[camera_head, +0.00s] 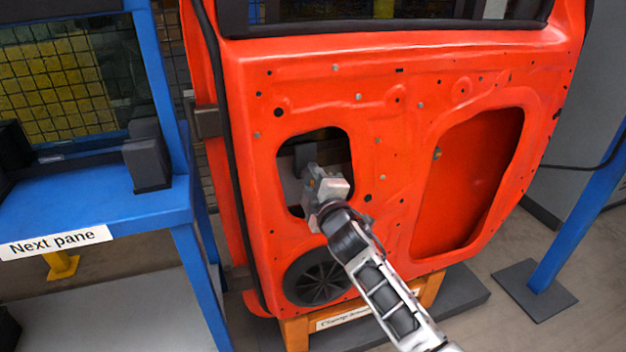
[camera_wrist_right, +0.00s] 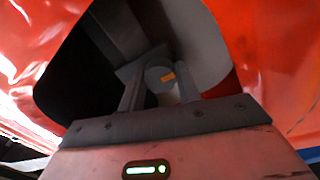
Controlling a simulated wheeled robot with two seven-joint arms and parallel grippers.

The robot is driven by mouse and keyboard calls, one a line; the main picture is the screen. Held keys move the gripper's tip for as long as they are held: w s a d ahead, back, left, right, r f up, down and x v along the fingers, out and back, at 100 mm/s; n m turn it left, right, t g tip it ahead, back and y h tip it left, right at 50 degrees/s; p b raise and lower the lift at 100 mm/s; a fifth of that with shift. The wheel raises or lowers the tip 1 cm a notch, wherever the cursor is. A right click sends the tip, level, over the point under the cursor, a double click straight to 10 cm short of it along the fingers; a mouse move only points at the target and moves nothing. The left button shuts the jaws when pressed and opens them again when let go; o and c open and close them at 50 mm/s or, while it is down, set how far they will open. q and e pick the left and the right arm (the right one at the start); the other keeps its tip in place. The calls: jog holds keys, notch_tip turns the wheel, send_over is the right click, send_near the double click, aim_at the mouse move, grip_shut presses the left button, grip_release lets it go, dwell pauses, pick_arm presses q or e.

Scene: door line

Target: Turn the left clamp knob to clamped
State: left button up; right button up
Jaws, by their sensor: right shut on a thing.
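The red door panel (camera_head: 300,90) stands in front of me with an opening at its left and a larger one at its right. My right arm reaches up to the left opening, and my right gripper (camera_head: 318,182) is in front of it. In the right wrist view a round grey knob (camera_wrist_right: 157,82) with an orange mark sits between the two fingers of my right gripper (camera_wrist_right: 160,92). The gripper is shut on this knob. The knob's setting cannot be read. In the head view the gripper hides most of the knob. My left gripper is not in view.
A blue rack (camera_head: 90,205) labelled "Next pane" stands at the left. A black round speaker (camera_head: 318,278) is below the left opening. A partly hidden label (camera_head: 345,318) is on the orange stand. A blue post (camera_head: 575,230) stands at the right.

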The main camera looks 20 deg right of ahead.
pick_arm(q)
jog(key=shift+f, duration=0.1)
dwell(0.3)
pick_arm(e)
jog(key=o, duration=1)
jog(key=shift+c, duration=0.2)
jog(key=shift+s, duration=0.1)
jog(key=shift+s, duration=0.25)
pick_arm(q)
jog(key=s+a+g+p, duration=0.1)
jog(key=p, duration=0.1)
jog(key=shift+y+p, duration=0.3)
pick_arm(e)
jog(key=s, duration=1.5)
jog(key=shift+s+d, duration=0.15)
jog(key=shift+d, duration=0.1)
